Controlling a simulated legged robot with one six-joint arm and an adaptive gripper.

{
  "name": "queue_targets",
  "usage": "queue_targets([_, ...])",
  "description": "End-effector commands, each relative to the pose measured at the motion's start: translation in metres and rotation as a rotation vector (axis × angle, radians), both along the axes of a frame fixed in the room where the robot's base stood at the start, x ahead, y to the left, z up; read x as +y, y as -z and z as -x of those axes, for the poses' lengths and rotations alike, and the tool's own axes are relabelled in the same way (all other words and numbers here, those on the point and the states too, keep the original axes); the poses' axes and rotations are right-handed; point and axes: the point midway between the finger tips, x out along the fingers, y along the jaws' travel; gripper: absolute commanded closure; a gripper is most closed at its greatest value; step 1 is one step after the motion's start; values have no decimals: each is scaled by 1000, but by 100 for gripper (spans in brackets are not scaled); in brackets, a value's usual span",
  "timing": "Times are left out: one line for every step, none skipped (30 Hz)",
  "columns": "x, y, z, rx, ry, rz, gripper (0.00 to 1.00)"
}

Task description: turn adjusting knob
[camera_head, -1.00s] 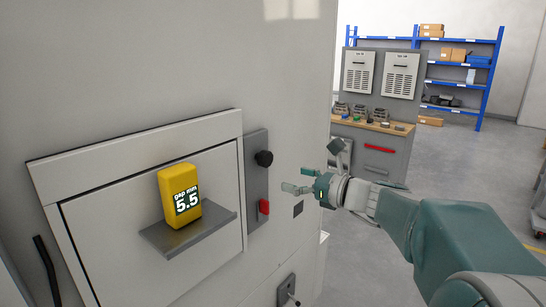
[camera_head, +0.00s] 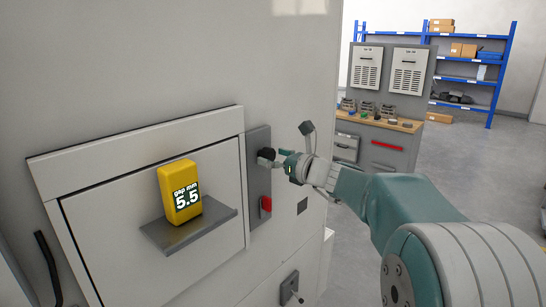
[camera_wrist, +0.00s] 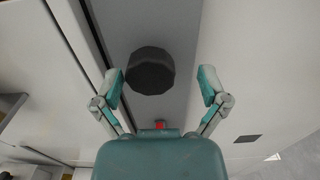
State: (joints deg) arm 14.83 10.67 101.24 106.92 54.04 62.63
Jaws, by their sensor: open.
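The black adjusting knob (camera_head: 267,154) sits at the top of a grey vertical plate (camera_head: 258,190) on the cabinet front. In the wrist view the knob (camera_wrist: 150,70) is a dark faceted disc, ahead of my fingers and nearer the left one. My gripper (camera_head: 274,158) is open at the knob's right side; in the wrist view its teal fingers (camera_wrist: 160,88) are spread wide. I cannot tell whether the left finger touches the knob. A yellow gauge (camera_head: 180,191) reading "gap mm 5.5" stands on a small shelf (camera_head: 190,232) left of the plate.
A red switch (camera_head: 265,204) is below the knob on the same plate, and a small lever (camera_head: 292,288) is lower on the cabinet. A workbench (camera_head: 378,125) and blue shelving (camera_head: 490,70) stand well behind. The floor to the right is clear.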

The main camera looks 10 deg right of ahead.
Motion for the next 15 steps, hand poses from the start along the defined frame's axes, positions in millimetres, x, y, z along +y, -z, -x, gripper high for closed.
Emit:
queue_targets([2, 0, 0, -1, -1, 1, 7])
queue_targets([2, 0, 0, -1, -1, 1, 7])
queue_targets([2, 0, 0, -1, -1, 2, 7])
queue_targets([2, 0, 0, -1, -1, 1, 7])
queue_targets([1, 0, 0, -1, -1, 1, 7])
queue_targets([0, 0, 0, 0, -1, 0, 7])
queue_targets([0, 0, 0, 0, -1, 0, 20])
queue_targets([0, 0, 0, 0, -1, 0, 33])
queue_targets([0, 0, 0, 0, -1, 0, 51])
queue_targets([-1, 0, 0, 0, -1, -1, 65])
queue_targets([-1, 0, 0, 0, -2, -1, 78])
queue_targets([-1, 0, 0, 0, -3, -1, 89])
queue_targets([-2, 0, 0, -1, -3, -2, 89])
queue_targets([-1, 0, 1, 0, -3, -1, 89])
queue_targets([-1, 0, 1, 0, -3, -1, 89])
